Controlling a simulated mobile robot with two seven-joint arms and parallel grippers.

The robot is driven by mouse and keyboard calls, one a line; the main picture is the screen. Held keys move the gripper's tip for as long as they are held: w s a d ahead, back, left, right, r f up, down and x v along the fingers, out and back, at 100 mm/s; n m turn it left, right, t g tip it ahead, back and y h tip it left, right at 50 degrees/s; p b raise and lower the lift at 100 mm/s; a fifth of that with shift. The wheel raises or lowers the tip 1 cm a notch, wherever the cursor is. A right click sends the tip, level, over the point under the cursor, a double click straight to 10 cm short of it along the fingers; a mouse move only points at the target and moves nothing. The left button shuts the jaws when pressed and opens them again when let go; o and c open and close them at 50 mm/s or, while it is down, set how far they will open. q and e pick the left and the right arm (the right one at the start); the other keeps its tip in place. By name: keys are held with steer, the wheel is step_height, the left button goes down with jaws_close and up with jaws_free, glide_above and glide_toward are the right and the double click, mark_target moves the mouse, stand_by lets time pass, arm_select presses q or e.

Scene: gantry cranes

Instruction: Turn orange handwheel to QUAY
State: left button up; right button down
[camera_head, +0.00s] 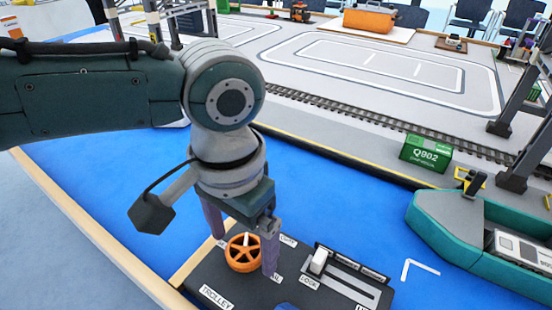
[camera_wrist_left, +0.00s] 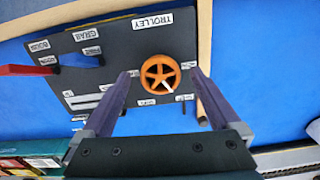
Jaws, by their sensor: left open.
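The orange handwheel (camera_head: 237,263) sits on a dark control panel (camera_head: 206,275) near the bottom of the head view. It has spokes and a white mark, which points to the far side there. In the left wrist view the handwheel (camera_wrist_left: 150,83) shows the white mark toward the lower right. My left gripper (camera_head: 243,257) is open above the panel, pointing down, with one finger on each side of the wheel. The wrist view shows gaps between fingers and rim. Small white labels surround the wheel; some are partly hidden and too small to read surely. My right gripper is not in view.
A white LOCK switch (camera_head: 319,261) and a slotted slider stand right of the wheel. Red (camera_wrist_left: 28,70) and blue (camera_wrist_left: 80,60) levers show in the wrist view.

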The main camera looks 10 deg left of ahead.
arm_select(q)
steer(key=shift+f, duration=0.4)
steer(key=c, duration=1.4)
steer(key=shift+o, duration=0.2)
